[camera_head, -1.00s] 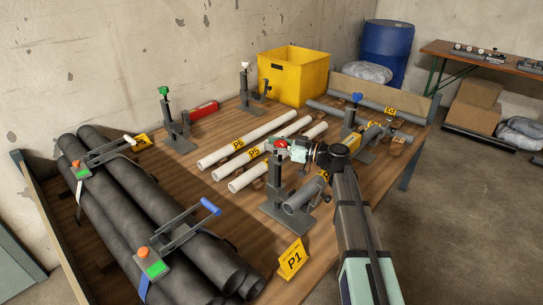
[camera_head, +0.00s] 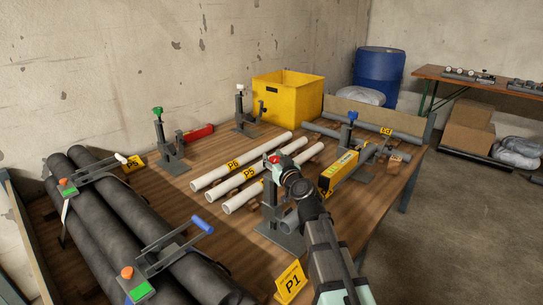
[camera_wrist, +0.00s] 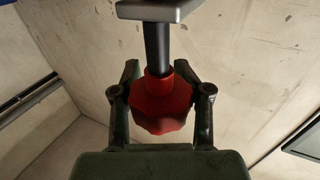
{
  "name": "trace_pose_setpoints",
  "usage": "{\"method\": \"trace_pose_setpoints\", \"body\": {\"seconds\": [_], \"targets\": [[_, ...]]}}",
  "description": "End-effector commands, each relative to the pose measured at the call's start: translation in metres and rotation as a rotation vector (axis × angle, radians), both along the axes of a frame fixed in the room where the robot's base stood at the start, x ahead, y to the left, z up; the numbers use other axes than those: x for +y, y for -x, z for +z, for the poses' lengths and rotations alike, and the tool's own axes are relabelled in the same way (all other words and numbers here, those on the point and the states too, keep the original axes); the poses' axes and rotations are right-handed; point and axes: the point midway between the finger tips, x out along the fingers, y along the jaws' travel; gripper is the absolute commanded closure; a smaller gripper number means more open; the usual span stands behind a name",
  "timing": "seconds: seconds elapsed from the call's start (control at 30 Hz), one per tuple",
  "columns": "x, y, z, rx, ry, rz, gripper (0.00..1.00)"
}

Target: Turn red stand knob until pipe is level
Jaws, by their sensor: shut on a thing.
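The red knob (camera_head: 275,159) tops the grey stand (camera_head: 270,205) near the table's front edge. My gripper (camera_head: 273,164) is at this knob. In the wrist view the red knob (camera_wrist: 160,102) lies between the two fingers of my gripper (camera_wrist: 162,95), which is shut on it, below a dark rod. A grey pipe (camera_head: 290,221) runs from this stand back toward the stand with the blue knob (camera_head: 353,115). My arm hides part of the pipe. A yellow spirit level (camera_head: 338,175) sits along the pipe; its bubble cannot be read, and the pipe's exact tilt cannot be told.
White pipes (camera_head: 240,162) lie left of the red-knob stand. Black pipes (camera_head: 130,215) fill the left side. A P1 sign (camera_head: 290,281) stands in front. Green-knob (camera_head: 158,111) and white-knob (camera_head: 241,87) stands and a yellow bin (camera_head: 288,97) are behind.

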Motion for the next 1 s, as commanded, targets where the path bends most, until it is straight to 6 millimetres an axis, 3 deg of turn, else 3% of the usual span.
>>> {"method": "trace_pose_setpoints", "body": {"seconds": [1.0], "targets": [[-0.0056,-0.0031,0.0081,0.005,0.001,-0.302,0.93]]}}
